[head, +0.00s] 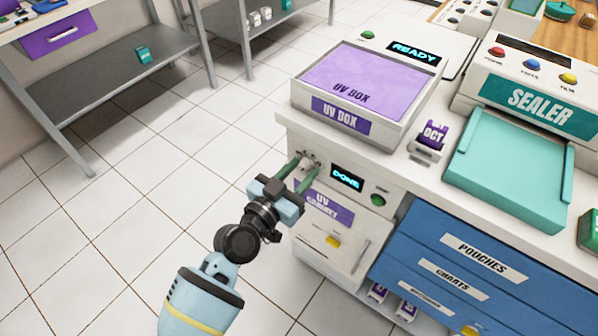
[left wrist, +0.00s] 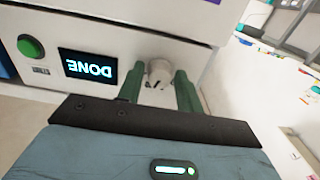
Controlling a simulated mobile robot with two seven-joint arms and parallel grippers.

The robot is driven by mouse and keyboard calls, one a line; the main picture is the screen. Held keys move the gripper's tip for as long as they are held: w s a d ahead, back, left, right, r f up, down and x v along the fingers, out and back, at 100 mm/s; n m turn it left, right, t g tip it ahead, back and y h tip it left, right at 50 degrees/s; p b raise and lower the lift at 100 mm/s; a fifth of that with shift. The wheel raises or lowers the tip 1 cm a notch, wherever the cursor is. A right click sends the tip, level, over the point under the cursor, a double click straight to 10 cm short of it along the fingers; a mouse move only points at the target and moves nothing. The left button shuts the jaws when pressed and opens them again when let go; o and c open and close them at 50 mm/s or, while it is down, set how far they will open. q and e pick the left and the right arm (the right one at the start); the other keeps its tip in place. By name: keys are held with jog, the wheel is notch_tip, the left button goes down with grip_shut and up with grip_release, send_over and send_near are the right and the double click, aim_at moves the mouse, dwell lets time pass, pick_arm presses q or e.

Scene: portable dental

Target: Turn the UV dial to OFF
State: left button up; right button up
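The UV dial (head: 307,163) is a pale round knob on the front of the white UV cabinet (head: 376,246), left of a small screen (head: 347,177) reading DONE. It also shows in the left wrist view (left wrist: 159,72). My left gripper (head: 303,171) is at the dial, with its green fingers one on each side of the knob. In the left wrist view a narrow gap seems to show between the fingers (left wrist: 160,80) and the knob, so the gripper looks open around it. The dial's markings are too small to read. My right gripper is not in view.
A green button (head: 378,199) sits right of the screen. The purple-topped UV box (head: 365,85) stands on the counter above. Blue drawers (head: 440,262) are to the right, and a grey shelf (head: 110,85) is at the back left. The tiled floor at left is clear.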

pick_arm(q)
jog(key=c, duration=0.5)
jog(key=shift+c, duration=0.3)
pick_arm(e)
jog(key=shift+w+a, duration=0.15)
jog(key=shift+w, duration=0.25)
